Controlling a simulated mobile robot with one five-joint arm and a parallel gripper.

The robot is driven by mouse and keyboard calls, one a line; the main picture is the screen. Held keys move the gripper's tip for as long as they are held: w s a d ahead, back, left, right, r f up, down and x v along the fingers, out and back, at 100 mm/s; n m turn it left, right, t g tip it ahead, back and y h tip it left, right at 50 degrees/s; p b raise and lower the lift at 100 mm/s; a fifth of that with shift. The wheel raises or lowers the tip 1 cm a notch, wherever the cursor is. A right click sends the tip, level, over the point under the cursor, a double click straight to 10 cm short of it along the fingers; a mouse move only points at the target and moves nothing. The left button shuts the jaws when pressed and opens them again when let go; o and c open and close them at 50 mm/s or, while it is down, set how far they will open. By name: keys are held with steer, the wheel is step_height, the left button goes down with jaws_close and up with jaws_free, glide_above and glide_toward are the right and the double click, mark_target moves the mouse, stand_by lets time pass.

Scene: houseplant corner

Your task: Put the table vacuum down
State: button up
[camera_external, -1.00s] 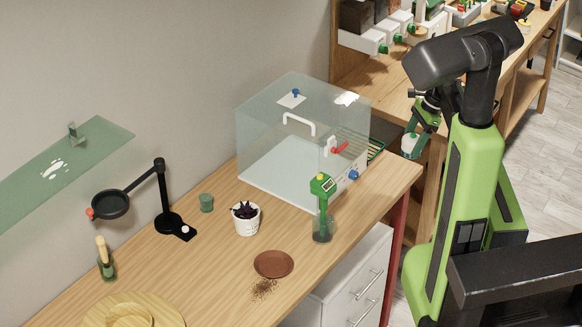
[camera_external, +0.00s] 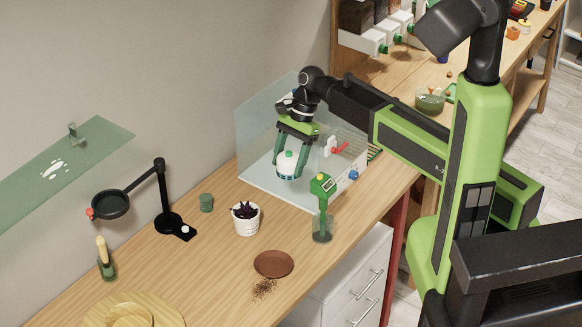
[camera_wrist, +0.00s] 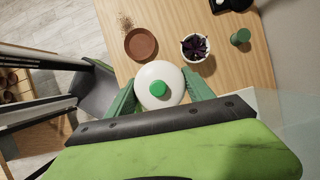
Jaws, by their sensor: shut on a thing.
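The table vacuum (camera_external: 288,164) is a small white dome with a green button on top and a dark lower rim. My gripper (camera_external: 291,160) is shut on it, with one green finger on each side.
The clear box (camera_external: 258,140) is behind. The table around the saucer has bare space.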

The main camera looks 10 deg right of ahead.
steer(key=shift+n, duration=0.5)
steer(key=s+a+f+b, duration=0.2)
steer(key=a+f+b, duration=0.3)
steer(key=a+f, duration=0.1)
steer(key=s+a+f+b, duration=0.2)
steer(key=a+f+b, duration=0.3)
steer(key=a, duration=0.3)
steer(key=s+a+f+b, duration=0.3)
steer(key=a+f+b, duration=0.2)
steer(key=a+f, duration=0.2)
steer(key=shift+a, duration=0.7)
step_height(320, 180, down, 4)
steer(key=b, duration=0.4)
steer(key=shift+f+b, duration=0.25)
steer(key=shift+b, duration=0.1)
steer(key=shift+r, duration=0.3)
steer(key=shift+f, duration=0.25)
steer(key=o, duration=1.6)
steer(key=shift+r, duration=0.1)
